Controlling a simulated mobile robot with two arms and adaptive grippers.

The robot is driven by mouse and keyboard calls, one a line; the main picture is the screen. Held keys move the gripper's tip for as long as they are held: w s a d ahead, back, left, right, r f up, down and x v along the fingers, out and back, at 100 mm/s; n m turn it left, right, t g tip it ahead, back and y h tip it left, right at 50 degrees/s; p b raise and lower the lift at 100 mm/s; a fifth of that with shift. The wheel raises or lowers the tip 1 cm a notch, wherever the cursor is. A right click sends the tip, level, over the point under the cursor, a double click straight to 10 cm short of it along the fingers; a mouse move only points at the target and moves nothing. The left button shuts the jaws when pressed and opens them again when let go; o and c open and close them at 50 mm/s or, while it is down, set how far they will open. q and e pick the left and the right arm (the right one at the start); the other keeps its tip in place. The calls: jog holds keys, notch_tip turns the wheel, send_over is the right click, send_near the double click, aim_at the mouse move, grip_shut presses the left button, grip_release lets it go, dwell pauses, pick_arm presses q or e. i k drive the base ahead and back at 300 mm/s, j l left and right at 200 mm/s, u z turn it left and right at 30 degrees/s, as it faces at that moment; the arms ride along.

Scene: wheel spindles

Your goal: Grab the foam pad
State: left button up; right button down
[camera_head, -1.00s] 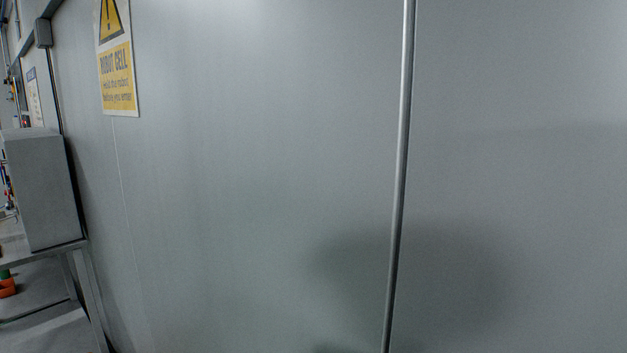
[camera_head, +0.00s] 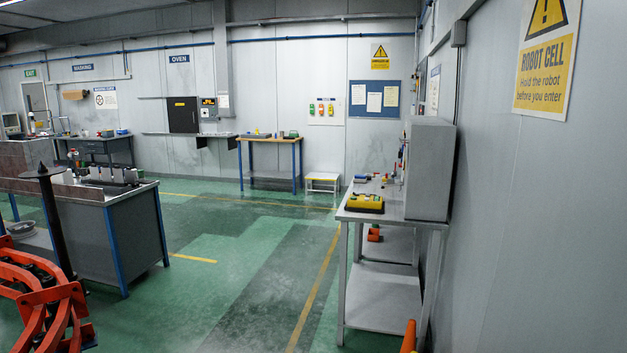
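I cannot pick out the foam pad for certain in this view. Small items lie on the wooden-topped table (camera_head: 268,141) at the back wall, among them a flat grey-blue piece (camera_head: 256,135) and a green one (camera_head: 291,134), too small to identify. Neither of my grippers is in view.
A grey metal bench (camera_head: 382,279) at right holds a yellow and black object (camera_head: 365,203) and a tall grey box (camera_head: 430,169). A dark workbench (camera_head: 137,232) and red curved frames (camera_head: 50,306) stand at left. Green floor (camera_head: 235,262) is clear between. A step stool (camera_head: 322,181) stands at the back.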

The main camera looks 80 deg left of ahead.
aim_at(358, 178)
jog(key=u, duration=2.5)
jog(key=i+j+u, duration=0.15)
jog(key=i+u, duration=0.25)
jog(key=i, duration=0.35)
jog(key=i+u, duration=0.1)
jog(key=i, duration=1.9)
jog(key=i+z, duration=0.1)
jog(key=i, duration=0.75)
jog(key=i+j, duration=0.15)
jog(key=i, duration=0.75)
jog(key=i+j+z, duration=0.1)
jog(key=i, duration=0.8)
